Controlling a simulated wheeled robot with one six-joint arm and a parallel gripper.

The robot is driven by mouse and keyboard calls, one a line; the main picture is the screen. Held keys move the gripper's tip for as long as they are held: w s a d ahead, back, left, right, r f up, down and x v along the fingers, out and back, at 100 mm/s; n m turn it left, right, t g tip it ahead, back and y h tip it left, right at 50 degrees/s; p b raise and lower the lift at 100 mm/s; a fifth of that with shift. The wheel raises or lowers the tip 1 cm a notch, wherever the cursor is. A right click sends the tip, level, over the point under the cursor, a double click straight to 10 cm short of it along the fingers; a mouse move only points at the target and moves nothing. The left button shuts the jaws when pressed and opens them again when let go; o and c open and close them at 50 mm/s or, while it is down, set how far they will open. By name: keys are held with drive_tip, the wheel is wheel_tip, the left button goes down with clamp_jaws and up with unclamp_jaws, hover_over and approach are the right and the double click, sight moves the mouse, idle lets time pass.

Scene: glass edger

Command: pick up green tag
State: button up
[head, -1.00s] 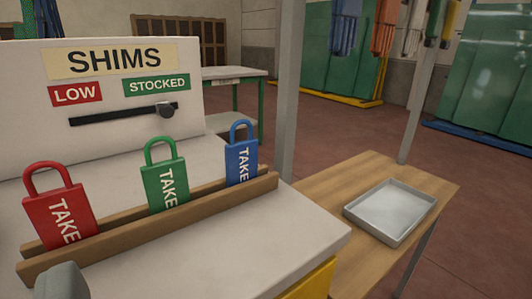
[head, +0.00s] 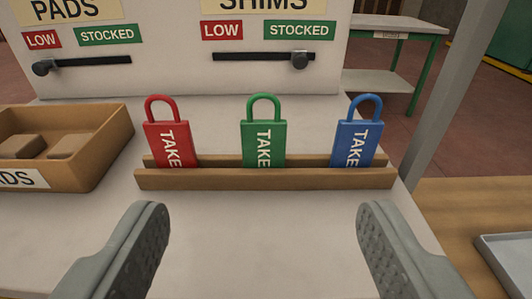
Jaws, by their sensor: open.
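The green tag (head: 264,140) stands upright in the middle of a wooden slotted rack (head: 265,180), with its loop handle on top and the word TAKE on its face. A red tag (head: 169,142) stands to its left and a blue tag (head: 355,142) to its right in the same rack. The tags' lower ends are hidden by the rack's front rail. My gripper (head: 264,250) is open and empty. Its two fingers are wide apart in front of the rack, with the green tag centred between them and beyond the fingertips.
A box labelled PADS (head: 100,165) with brown blocks stands at left. Behind the rack is a white panel (head: 180,75) with PADS and SHIMS sliders. A metal tray (head: 510,258) lies on a wooden table at right, near a grey post (head: 445,90). The counter before the rack is clear.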

sight(264, 132)
drive_tip(key=w+f+g, duration=0.1)
drive_tip(key=w, duration=0.3)
drive_tip(key=w+f+g, duration=0.1)
drive_tip(key=w+f, duration=0.1)
drive_tip(key=w, duration=0.2)
drive_tip(key=w+f+g, duration=0.1)
drive_tip(key=w, duration=0.3)
drive_tip(key=shift+w+f+g, duration=0.15)
drive_tip(key=shift+w+g, duration=0.1)
drive_tip(key=shift+g, duration=0.15)
drive_tip(key=shift+r+x, duration=0.15)
drive_tip(key=shift+x, duration=1.35)
drive_tip(key=shift+r+x, duration=0.1)
drive_tip(key=shift+x, duration=1.45)
drive_tip(key=shift+w+r, duration=0.1)
drive_tip(key=shift+w, duration=0.05)
drive_tip(key=c, duration=1)
drive_tip(key=shift+c, duration=0.2)
wheel_tip(264, 132, up, 10)
